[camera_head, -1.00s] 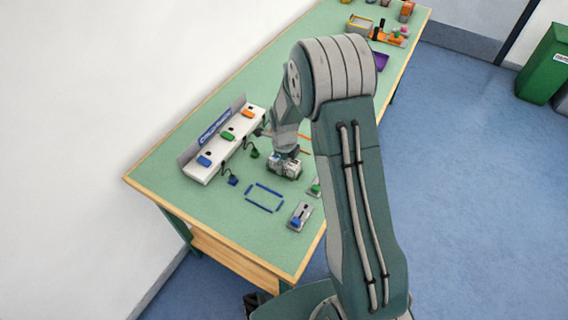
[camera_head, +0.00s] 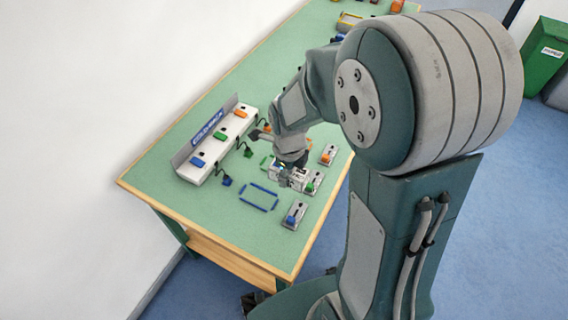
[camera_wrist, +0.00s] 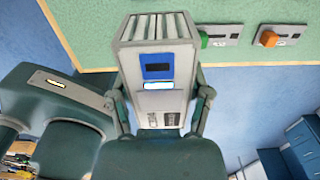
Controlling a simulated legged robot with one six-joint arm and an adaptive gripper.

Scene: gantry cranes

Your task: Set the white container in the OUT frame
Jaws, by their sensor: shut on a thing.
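My gripper (camera_wrist: 160,103) is shut on a white container (camera_wrist: 138,60) with a ribbed end and a blue panel. Its fingers press on two sides. In the head view the white container (camera_head: 297,178) is at my gripper (camera_head: 291,170), over the table's right part, near the green-lever switch plate; I cannot tell its height. A blue outline frame (camera_head: 264,189) is empty on the table, left of and nearer than the container. A green mark (camera_head: 266,162) shows partly behind my gripper. I cannot read an OUT label on any frame.
A white ledge (camera_head: 186,172) with blue, green and orange blocks runs along the table's left side. Small dark posts (camera_head: 226,181) stand beside it. Blue (camera_head: 294,216), green (camera_head: 312,183) and orange (camera_head: 327,155) lever plates line the right edge. The near table end is clear.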

